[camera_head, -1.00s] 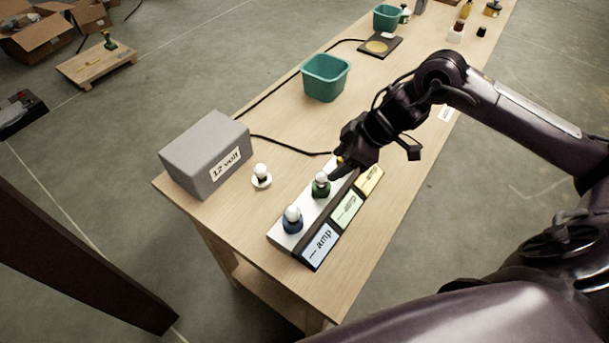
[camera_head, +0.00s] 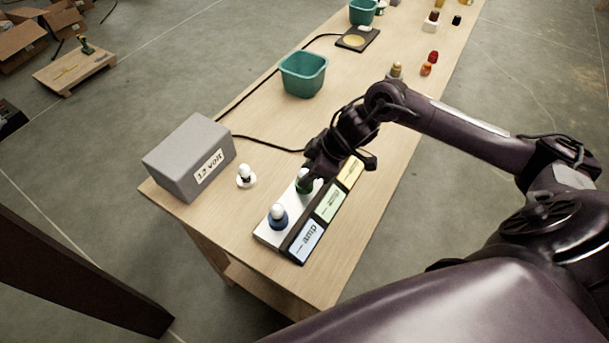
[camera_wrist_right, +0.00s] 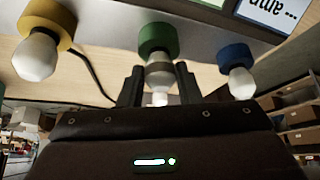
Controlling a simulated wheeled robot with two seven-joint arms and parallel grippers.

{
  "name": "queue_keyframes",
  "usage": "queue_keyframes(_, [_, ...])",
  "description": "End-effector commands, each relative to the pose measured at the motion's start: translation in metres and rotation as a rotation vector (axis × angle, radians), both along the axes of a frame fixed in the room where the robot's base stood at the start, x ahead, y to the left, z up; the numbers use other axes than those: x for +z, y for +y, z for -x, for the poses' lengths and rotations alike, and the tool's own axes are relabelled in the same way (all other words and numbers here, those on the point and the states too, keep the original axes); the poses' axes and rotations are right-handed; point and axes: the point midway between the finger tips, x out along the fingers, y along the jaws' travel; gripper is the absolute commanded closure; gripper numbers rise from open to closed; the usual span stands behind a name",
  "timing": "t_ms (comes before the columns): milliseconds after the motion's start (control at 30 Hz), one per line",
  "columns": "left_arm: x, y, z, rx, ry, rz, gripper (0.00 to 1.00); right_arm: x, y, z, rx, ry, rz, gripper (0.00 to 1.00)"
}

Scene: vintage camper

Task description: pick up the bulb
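A white bulb in a green socket (camera_head: 304,187) sits in the middle of the white-topped socket strip (camera_head: 270,238), partly hidden by my right gripper. My right gripper (camera_head: 308,176) is at this bulb from above. In the right wrist view, its two fingers (camera_wrist_right: 160,84) stand apart with the green-socket bulb (camera_wrist_right: 159,68) between them; firm contact is not clear. A bulb in a blue socket (camera_head: 278,215) stands at the strip's near end. The yellow-socket bulb (camera_wrist_right: 37,55) shows in the wrist view. Another bulb (camera_head: 245,175) stands in a white holder on the table. My left gripper is not in view.
A grey box labelled 12 volt (camera_head: 190,158) stands left of the strip, with a black cable running from it. Amp label plates (camera_head: 307,241) line the strip's right side. A teal bin (camera_head: 303,75) stands farther back.

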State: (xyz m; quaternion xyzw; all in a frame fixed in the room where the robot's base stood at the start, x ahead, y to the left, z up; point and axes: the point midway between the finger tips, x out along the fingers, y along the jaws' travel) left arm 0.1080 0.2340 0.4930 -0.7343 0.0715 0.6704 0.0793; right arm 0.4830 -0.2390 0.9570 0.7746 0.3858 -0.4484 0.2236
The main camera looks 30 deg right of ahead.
Motion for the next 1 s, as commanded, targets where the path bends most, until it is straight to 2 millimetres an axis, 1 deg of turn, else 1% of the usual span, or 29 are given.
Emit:
queue_keyframes(33, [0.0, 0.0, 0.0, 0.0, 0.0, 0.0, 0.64, 0.0, 0.0, 0.0, 0.0, 0.0, 0.0, 0.76])
queue_keyframes(167, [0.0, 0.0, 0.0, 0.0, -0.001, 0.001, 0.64, 0.0, 0.0, 0.0, 0.0, 0.0, 0.0, 0.93])
queue_keyframes(467, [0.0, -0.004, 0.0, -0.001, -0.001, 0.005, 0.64, 0.002, 0.0, 0.0, 0.0, -0.001, -0.001, 0.93])
queue_keyframes(633, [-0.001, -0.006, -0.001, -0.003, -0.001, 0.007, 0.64, 0.013, 0.0, -0.001, 0.001, -0.003, -0.001, 0.93])
queue_keyframes(767, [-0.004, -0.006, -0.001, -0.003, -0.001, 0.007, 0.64, 0.033, 0.0, -0.001, 0.001, -0.006, 0.002, 0.93])
queue_keyframes(867, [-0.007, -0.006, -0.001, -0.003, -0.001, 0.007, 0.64, 0.058, 0.0, -0.002, 0.002, -0.01, 0.001, 0.93])
queue_keyframes(1000, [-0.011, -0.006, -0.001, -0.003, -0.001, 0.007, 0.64, 0.103, 0.0, -0.002, 0.003, -0.012, 0.0, 0.93])
